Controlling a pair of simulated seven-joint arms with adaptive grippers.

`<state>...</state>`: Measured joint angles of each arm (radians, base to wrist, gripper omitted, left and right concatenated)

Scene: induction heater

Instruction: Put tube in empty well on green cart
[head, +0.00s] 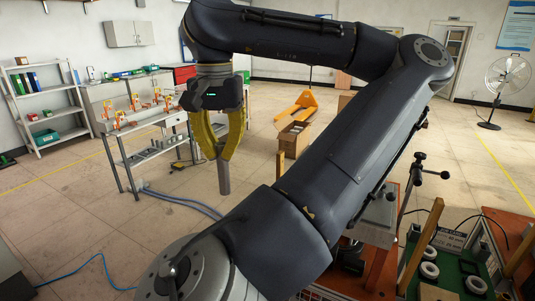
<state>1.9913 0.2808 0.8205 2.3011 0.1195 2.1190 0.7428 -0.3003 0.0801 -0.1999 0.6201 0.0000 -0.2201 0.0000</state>
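My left gripper (223,153) has yellow fingers and hangs pointing down in the left-centre of the head view. It is shut on a grey tube (224,180), which is upright, its lower end sticking out below the fingertips over open floor. The green cart (449,273) is at the lower right, partly cut off by the picture edge, with several white rings (429,271) on its green surface. The gripper and tube are well away from the cart, to its left. I cannot tell which well is empty. My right gripper is not in view.
My dark arm crosses the middle and hides part of the floor. A workbench (150,146) with orange clamps and a shelf rack (45,105) stand at the left. A cardboard box (294,138) and yellow pallet jack (305,102) stand behind. Wooden posts (420,246) rise beside the cart.

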